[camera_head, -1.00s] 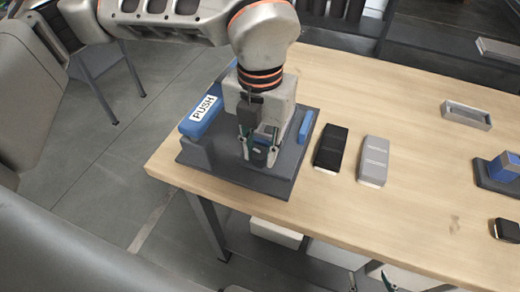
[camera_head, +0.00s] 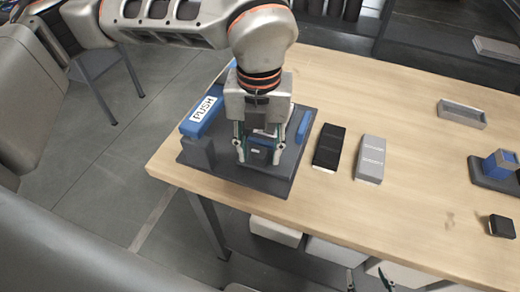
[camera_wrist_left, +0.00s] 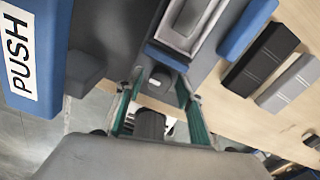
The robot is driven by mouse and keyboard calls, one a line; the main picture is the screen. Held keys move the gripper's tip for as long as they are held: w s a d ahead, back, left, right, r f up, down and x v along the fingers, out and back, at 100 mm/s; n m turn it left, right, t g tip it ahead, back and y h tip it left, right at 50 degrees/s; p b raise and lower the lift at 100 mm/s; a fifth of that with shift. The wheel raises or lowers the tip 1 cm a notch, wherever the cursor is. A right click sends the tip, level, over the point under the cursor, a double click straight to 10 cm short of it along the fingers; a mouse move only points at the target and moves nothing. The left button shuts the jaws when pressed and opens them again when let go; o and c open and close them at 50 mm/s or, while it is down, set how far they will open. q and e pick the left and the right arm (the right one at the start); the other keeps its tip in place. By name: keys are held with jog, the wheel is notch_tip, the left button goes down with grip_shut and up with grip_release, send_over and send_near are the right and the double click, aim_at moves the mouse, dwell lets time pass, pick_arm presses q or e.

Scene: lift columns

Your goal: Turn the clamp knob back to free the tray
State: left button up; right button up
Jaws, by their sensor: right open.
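A dark fixture base (camera_head: 235,178) sits at the table's near left corner. In the left wrist view, a grey-rimmed tray (camera_wrist_left: 181,44) lies on it behind a blue block (camera_wrist_left: 165,56). A dark round knob (camera_wrist_left: 162,78) stands in front of that block. My left gripper (camera_head: 259,157) points down over the fixture and hides most of the tray in the head view. Its fingers (camera_wrist_left: 160,88) are apart, on either side of the knob; contact cannot be told. My right gripper (camera_head: 367,281) is open and empty, its fingertips showing beyond the table's near edge.
A blue PUSH bar (camera_head: 203,112) lies on the fixture's left side. A black block (camera_head: 330,146) and a grey block (camera_head: 370,158) lie to its right. Further right are an open grey tray (camera_head: 462,115), a blue piece on a dark base (camera_head: 500,164) and a small black block (camera_head: 502,227).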

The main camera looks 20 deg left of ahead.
pick_arm(q)
jog(key=shift+r, duration=0.15)
pick_arm(e)
jog(key=shift+r, duration=0.1)
pick_arm(q)
jog(key=shift+r+p, duration=1.95)
jog(key=shift+r, duration=1.45)
pick_arm(e)
notch_tip(320, 180, up, 6)
jog(key=w, duration=0.2)
jog(key=shift+t, duration=0.4)
